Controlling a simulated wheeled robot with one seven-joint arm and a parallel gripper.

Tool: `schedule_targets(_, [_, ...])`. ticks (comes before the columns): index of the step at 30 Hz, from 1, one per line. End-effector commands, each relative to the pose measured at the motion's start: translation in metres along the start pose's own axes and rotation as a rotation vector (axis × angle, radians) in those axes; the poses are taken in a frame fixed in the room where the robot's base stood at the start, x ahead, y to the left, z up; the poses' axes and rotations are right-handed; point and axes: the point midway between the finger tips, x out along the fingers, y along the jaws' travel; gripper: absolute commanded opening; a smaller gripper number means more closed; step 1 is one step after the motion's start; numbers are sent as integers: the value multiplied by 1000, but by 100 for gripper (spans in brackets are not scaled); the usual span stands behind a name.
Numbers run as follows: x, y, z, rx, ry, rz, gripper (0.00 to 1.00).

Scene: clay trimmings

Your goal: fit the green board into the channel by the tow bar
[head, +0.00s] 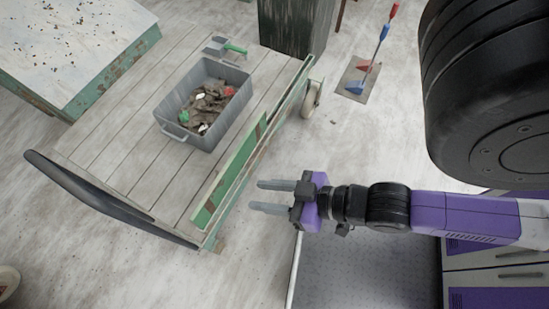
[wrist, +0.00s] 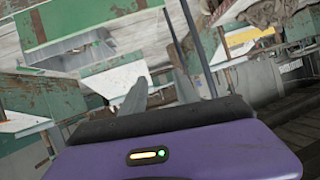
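The green board (head: 231,172) stands on edge along the right side of the wooden cart, at the end by the black tow bar (head: 105,198). It lies along the pale green rail of the channel (head: 285,97); I cannot tell whether it is fully seated. My gripper (head: 262,196) is just right of the board, pointing left at the cart. Its two grey fingers are apart with nothing between them, and a gap shows between the fingertips and the rail. In the wrist view a grey finger (wrist: 135,98) shows; which green piece there is the board is unclear.
A grey tub (head: 205,105) of clay scraps stands on the cart deck, with a green-handled tool (head: 226,46) behind it. A paint-flecked table (head: 75,40) is at the upper left. A dustpan and brush (head: 359,78) lie at the upper right. Floor beyond my gripper is clear.

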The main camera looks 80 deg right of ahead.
Motion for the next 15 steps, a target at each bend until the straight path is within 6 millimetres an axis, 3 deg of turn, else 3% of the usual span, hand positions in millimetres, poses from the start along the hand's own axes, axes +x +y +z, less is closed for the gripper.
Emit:
schedule_targets(3, [-32, -15, -29, -87, 81, -41, 36])
schedule_targets(6, [-46, -22, -46, -130, 130, -56, 36])
schedule_targets(15, [-52, -25, -55, -152, 157, -62, 36])
